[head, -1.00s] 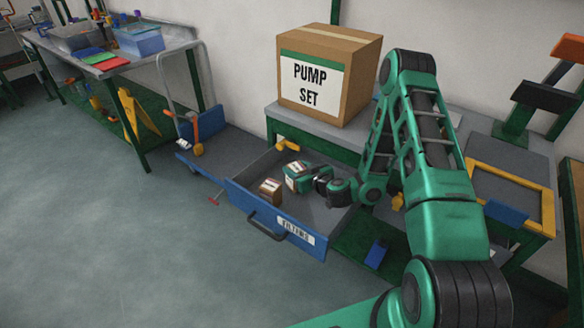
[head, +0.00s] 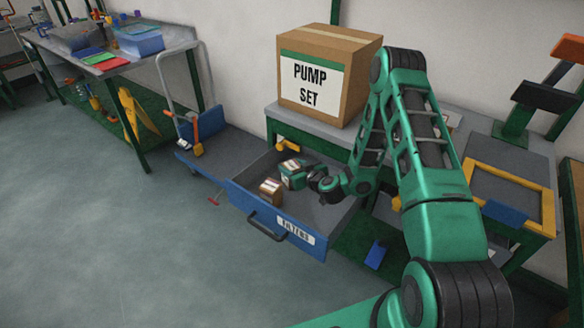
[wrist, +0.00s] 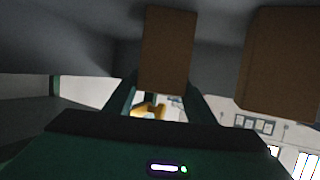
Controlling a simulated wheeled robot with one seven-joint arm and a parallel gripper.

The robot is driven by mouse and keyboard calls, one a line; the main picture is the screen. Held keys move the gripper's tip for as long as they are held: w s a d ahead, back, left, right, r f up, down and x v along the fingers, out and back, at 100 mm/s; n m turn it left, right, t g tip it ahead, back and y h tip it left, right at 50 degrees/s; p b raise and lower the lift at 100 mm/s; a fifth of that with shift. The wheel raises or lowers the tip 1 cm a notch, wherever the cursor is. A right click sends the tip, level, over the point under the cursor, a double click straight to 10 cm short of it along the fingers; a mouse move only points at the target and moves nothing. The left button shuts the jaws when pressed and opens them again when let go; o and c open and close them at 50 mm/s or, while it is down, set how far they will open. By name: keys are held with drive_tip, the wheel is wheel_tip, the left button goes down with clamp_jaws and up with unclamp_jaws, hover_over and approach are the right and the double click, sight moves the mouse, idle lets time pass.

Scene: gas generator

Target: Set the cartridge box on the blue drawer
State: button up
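A small brown cartridge box (head: 291,163) with a pale label sits at the fingers of my green gripper (head: 293,177), over the open blue drawer (head: 240,198). In the wrist view this box (wrist: 168,50) is between the two fingertips (wrist: 165,88), which appear closed on its sides. Whether its base touches the drawer floor is hidden. A second, similar box (head: 271,190) stands in the drawer near its front panel, left of and nearer than my gripper. It also shows at the right of the wrist view (wrist: 283,60).
A large PUMP SET carton (head: 325,80) stands on the bench above the drawer. A blue hand truck (head: 190,150) is at the left behind the drawer. The drawer floor right of the boxes is bare. Open floor lies in front at left.

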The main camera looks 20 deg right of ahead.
drive_tip(key=shift+o, duration=1.1)
drive_tip(key=shift+r, duration=0.15)
drive_tip(key=v, duration=0.7)
drive_tip(key=shift+s, duration=0.2)
drive_tip(key=shift+d+r, duration=0.1)
drive_tip(key=shift+r, duration=0.05)
